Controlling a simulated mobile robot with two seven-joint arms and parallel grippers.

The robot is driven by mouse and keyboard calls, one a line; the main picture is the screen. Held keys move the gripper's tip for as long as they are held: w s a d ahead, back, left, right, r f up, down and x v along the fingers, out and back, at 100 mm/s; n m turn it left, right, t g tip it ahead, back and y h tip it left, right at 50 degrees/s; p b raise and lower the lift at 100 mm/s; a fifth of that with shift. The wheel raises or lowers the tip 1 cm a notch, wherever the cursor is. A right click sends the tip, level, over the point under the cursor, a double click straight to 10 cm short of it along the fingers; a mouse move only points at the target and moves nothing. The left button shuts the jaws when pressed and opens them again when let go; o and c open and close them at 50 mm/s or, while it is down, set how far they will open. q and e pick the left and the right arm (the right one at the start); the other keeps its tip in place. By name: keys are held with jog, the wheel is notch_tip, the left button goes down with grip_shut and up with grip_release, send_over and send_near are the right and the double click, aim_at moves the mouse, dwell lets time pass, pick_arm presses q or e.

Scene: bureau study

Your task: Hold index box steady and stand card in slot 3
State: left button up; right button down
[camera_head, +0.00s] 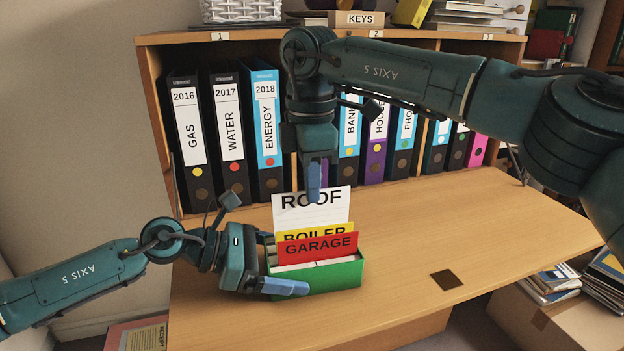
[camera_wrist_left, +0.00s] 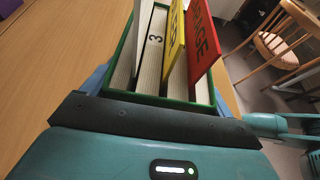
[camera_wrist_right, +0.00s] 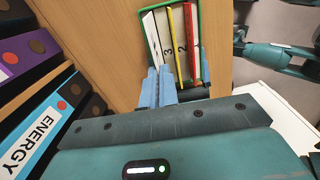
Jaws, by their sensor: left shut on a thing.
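The green index box (camera_head: 335,279) stands on the desk. My left gripper (camera_head: 284,268) is shut across its left end, one blue finger along the front wall; in the left wrist view, fingers flank the box. The white ROOF card (camera_head: 335,212) rises upright at the back of the box, its lower part hidden. My right gripper (camera_head: 314,182) points down from above and is shut on its top edge. In the right wrist view the white card (camera_wrist_right: 153,38) is beside the label 3; whether its bottom is seated cannot be told. Yellow BOILER (camera_head: 345,229) and red GARAGE (camera_head: 310,249) cards stand in front.
A shelf of binders, such as the blue ENERGY binder (camera_head: 265,135), stands behind the box. A dark square (camera_head: 446,280) lies on the desk at right. The desk (camera_head: 480,235) right of the box is otherwise clear.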

aim_at(312, 209)
jog(key=shift+f, duration=2.35)
dwell(1.5)
jog(key=c, duration=2.1)
grip_release()
jog(key=o, duration=0.4)
jog(key=o, duration=0.6)
jog(key=shift+c, duration=0.2)
jog(key=shift+r, duration=4)
